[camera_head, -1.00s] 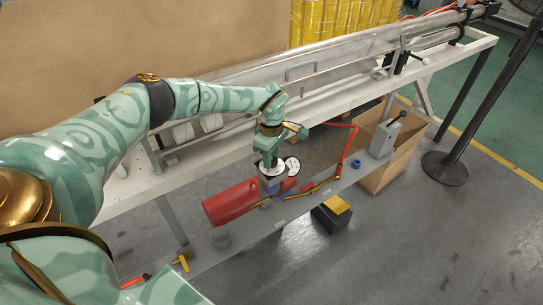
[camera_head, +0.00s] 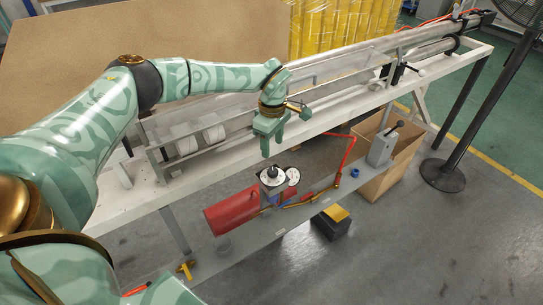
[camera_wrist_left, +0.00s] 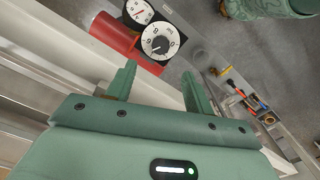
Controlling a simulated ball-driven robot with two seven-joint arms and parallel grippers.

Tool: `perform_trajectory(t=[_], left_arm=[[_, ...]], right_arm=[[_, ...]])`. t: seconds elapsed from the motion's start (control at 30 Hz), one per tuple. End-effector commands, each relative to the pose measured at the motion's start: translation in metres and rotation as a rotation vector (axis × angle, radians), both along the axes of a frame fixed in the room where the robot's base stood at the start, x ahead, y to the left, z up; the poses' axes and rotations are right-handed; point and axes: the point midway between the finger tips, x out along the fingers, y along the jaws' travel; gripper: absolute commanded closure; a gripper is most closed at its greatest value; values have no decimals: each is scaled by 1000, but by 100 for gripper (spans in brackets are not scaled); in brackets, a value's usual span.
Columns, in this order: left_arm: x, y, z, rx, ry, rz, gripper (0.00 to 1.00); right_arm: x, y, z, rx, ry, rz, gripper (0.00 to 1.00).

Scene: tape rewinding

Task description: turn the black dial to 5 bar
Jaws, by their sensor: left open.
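The black dial (camera_head: 271,172) sits on a white round scale on the small unit at the lower shelf; in the left wrist view it shows as a dark centre (camera_wrist_left: 159,43) on a white face. The scale setting is too small to read surely. Beside it is a white gauge (camera_head: 292,176), with a red needle in the left wrist view (camera_wrist_left: 139,11). My left gripper (camera_head: 268,146) is above the dial, apart from it, pointing down. Its two fingers (camera_wrist_left: 160,86) are spread with nothing between them. My right gripper is not in view.
A red cylinder (camera_head: 231,211) lies left of the dial on the grey lower shelf (camera_head: 262,234). A red hose (camera_head: 349,155) and a grey lever box (camera_head: 381,148) are to the right. The white bench (camera_head: 130,199) runs behind.

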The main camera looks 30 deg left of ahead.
Motion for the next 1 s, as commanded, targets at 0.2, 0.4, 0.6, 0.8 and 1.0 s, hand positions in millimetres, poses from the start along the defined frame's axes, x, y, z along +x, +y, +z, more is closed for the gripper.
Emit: perform_trajectory(t=[0.2, 0.4, 0.6, 0.8, 1.0], left_arm=[[0, 0, 48, 0, -1, -1, 48], [0, 0, 62, 0, 2, 0, 48], [0, 0, 62, 0, 2, 0, 48], [0, 0, 62, 0, 2, 0, 48], [0, -8, 57, -27, 3, 7, 48]], right_arm=[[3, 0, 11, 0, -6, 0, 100], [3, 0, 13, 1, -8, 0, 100], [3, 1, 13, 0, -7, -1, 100], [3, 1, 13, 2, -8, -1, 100], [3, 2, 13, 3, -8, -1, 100]])
